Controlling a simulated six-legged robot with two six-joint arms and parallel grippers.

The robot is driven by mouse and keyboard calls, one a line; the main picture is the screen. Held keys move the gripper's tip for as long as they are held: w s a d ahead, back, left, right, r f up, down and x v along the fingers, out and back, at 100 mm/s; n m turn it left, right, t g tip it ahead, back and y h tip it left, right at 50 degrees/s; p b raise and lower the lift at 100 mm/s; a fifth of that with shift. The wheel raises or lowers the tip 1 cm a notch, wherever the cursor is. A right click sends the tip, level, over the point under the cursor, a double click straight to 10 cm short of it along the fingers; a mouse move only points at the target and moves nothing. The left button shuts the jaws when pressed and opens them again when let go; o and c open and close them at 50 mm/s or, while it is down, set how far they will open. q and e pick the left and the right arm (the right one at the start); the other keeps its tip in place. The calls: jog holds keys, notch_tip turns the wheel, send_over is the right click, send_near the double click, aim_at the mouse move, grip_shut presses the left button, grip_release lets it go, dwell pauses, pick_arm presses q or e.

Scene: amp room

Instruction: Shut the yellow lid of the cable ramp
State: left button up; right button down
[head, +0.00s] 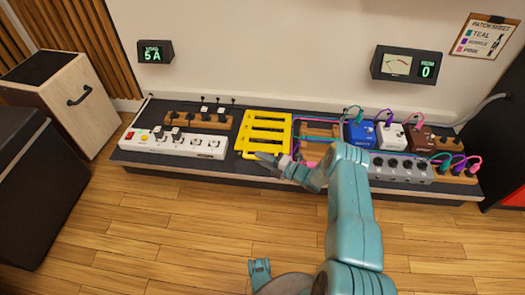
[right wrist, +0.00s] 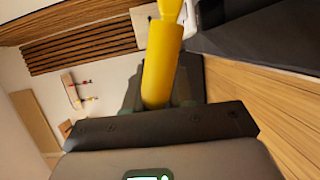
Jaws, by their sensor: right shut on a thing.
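The yellow lid (head: 268,124) of the cable ramp is a slotted frame with dark gaps, in the middle of the low black platform. I cannot tell from here how far open it is. My right gripper (head: 268,158) is at the lid's front edge, by its yellow bar. In the right wrist view a yellow bar (right wrist: 161,75) runs down between the fingers, and the gripper is shut on it. The gripper hides part of the lid's front right corner.
A white power strip (head: 187,143) lies left of the lid. Blue (head: 359,134), white (head: 391,136) and brown (head: 421,138) pedals stand to the right, with teal, purple and pink cables. A wooden speaker cabinet (head: 62,100) stands at far left. The wood floor in front is mostly clear.

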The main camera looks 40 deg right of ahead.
jog(key=shift+s+f+n, duration=0.1)
jog(key=shift+f+n, duration=0.2)
jog(key=shift+f, duration=0.55)
jog(key=shift+a, duration=0.1)
jog(key=c, duration=1.1)
grip_release()
jog(key=shift+o, duration=0.2)
jog(key=shift+s, duration=0.15)
